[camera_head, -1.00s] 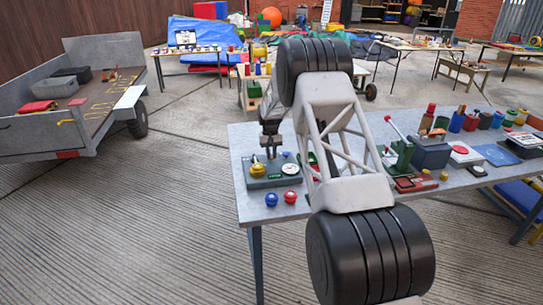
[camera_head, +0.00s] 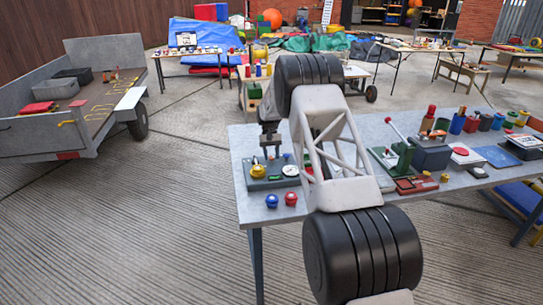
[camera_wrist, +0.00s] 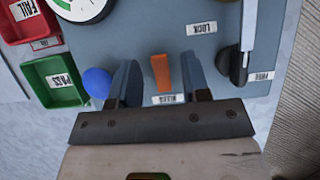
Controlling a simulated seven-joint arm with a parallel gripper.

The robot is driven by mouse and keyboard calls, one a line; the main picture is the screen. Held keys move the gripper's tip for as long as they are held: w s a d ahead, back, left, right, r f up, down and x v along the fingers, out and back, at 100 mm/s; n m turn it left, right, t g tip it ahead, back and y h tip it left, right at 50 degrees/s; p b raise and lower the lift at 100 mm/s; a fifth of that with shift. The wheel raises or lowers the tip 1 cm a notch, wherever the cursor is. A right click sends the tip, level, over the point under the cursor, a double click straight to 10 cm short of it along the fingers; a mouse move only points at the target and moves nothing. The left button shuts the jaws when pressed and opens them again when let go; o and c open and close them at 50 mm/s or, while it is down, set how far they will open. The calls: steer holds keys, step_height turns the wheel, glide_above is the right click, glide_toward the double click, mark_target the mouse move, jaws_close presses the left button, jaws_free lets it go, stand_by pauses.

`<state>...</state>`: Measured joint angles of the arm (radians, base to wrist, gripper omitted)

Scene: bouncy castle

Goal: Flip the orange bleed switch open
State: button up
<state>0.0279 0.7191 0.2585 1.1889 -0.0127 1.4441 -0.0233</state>
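The orange bleed switch (camera_wrist: 161,72) stands out from a grey-blue panel in the wrist view, with a white label below it that reads upside down. My gripper (camera_wrist: 159,79) is open, its two dark fingers on either side of the switch. Gaps show between the switch and both fingers. In the head view my gripper (camera_head: 270,152) is over the test panel (camera_head: 262,184) at the near left of the table. I cannot make out the switch in that view.
A black-based lever (camera_wrist: 238,65) is right of the fingers, and a blue knob (camera_wrist: 97,82) is close to the left finger. A gauge (camera_wrist: 80,6), green tray (camera_wrist: 53,83) and red tray (camera_wrist: 25,20) lie further left. Blue (camera_head: 271,200) and red (camera_head: 291,198) knobs stand before the panel.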

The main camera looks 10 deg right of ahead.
steer(key=shift+r, duration=0.1)
steer(key=v, duration=0.7)
steer(key=shift+w+r, duration=0.15)
steer(key=shift+r, duration=0.1)
steer(key=shift+r, duration=0.1)
stand_by(0.4)
steer(key=s+r+t, duration=0.2)
steer(key=s+r, duration=1.3)
steer(key=r, duration=0.2)
steer(key=s+a+r+t, duration=0.1)
steer(key=s+r, duration=0.4)
steer(key=s, duration=0.5)
steer(key=s+a+r+t, duration=0.1)
steer(key=s+r, duration=0.3)
steer(key=s, duration=0.5)
steer(key=s+f+t, duration=0.2)
steer(key=s, duration=1.7)
steer(key=s+f+t, duration=0.2)
steer(key=s+f, duration=0.1)
steer(key=s, duration=1.7)
steer(key=shift+s+a, duration=0.2)
steer(key=shift+a, duration=0.1)
